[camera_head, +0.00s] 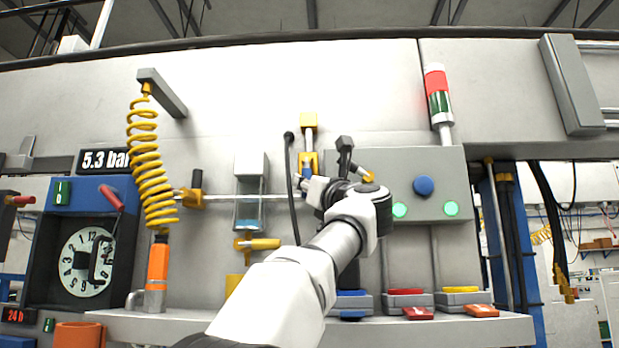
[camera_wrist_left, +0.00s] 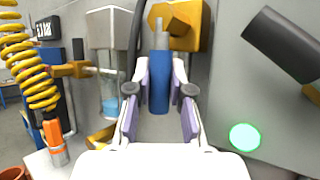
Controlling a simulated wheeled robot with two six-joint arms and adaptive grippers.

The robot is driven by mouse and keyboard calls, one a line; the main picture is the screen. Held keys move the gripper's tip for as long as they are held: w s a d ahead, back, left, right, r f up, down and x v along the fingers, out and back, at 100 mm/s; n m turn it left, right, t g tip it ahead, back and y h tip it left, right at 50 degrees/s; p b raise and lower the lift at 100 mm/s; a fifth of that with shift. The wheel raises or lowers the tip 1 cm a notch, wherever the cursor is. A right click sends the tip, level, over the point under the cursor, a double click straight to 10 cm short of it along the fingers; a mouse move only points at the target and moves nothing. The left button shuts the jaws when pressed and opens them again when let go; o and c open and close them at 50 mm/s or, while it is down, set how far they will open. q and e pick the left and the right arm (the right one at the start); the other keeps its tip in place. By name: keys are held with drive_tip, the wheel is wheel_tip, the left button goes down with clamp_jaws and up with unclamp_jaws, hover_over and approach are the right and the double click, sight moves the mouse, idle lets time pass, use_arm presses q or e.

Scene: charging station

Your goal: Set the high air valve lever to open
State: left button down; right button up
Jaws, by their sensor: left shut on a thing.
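The high air valve is a yellow block (camera_head: 308,160) on the upper pipe, at the middle of the head view. It also shows at the top of the left wrist view (camera_wrist_left: 190,27). Its lever has a metal stem and a blue grip (camera_wrist_left: 159,78). In the wrist picture the grip extends downward from the valve, between the fingers. My left gripper (camera_wrist_left: 160,102) is shut on this blue grip, with a pale finger on each side. In the head view my left gripper (camera_head: 312,188) is just below the valve, and the wrist hides part of the lever. My right gripper does not show.
A grey panel (camera_head: 455,165) with a blue button and green lights is close on the right. A water filter (camera_head: 250,195) and a coiled yellow hose (camera_head: 150,165) are on the left. A black hose (camera_head: 291,185) hangs beside the gripper. A shelf (camera_head: 180,325) with buttons runs below.

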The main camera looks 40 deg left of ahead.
use_arm(q)
drive_tip(key=shift+w+f, duration=0.15)
drive_tip(key=c, duration=1)
unclamp_jaws()
drive_tip(key=shift+c, duration=0.2)
drive_tip(key=v, duration=1.1)
drive_tip(key=shift+d+f, duration=0.15)
drive_tip(key=shift+d, duration=0.2)
drive_tip(key=shift+d, duration=0.1)
